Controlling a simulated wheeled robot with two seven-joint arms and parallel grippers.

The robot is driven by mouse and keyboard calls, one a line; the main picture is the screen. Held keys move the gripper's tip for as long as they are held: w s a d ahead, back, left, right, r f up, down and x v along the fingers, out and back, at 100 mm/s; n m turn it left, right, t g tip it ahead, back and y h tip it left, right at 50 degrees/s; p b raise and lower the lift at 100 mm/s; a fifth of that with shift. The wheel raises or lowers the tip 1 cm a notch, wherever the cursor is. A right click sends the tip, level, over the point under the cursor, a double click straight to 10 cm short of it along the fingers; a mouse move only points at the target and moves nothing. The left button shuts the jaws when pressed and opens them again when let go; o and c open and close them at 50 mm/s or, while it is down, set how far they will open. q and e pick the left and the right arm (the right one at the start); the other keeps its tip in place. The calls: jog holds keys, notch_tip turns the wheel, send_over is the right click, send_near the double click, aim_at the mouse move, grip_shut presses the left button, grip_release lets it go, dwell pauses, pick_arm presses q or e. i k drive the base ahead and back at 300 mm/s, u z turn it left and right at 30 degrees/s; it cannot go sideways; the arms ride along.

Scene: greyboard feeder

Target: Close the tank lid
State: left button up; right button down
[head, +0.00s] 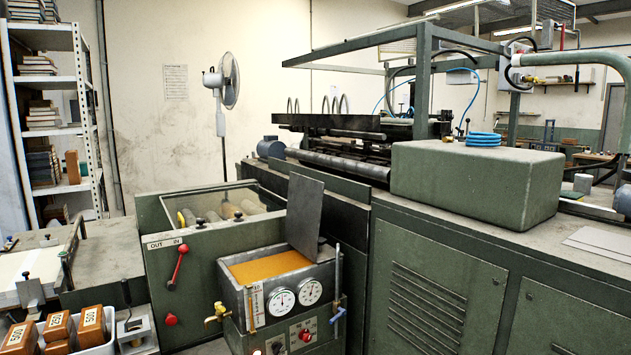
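The tank (241,301) is a grey metal box at the lower middle, with amber liquid (265,266) showing through its open top. The tank lid (304,214) is a dark flat plate. It stands raised, nearly upright, at the right side of the tank opening, so the tank is open. Two round dials (311,291) and a scale sit on the tank's front. Neither of my grippers is in view.
A green machine housing with a red lever (178,267) stands left of and behind the tank. A blue-handled valve pipe (338,300) rises at its right front corner, and a brass tap (217,313) sticks out left. A white bin (97,346) holds brown blocks at lower left.

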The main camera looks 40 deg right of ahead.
aim_at(305, 196)
jog(key=z, duration=0.65)
jog(key=i, duration=0.65)
jog(key=z, duration=0.45)
jog(key=i, duration=0.85)
jog(key=u, duration=0.5)
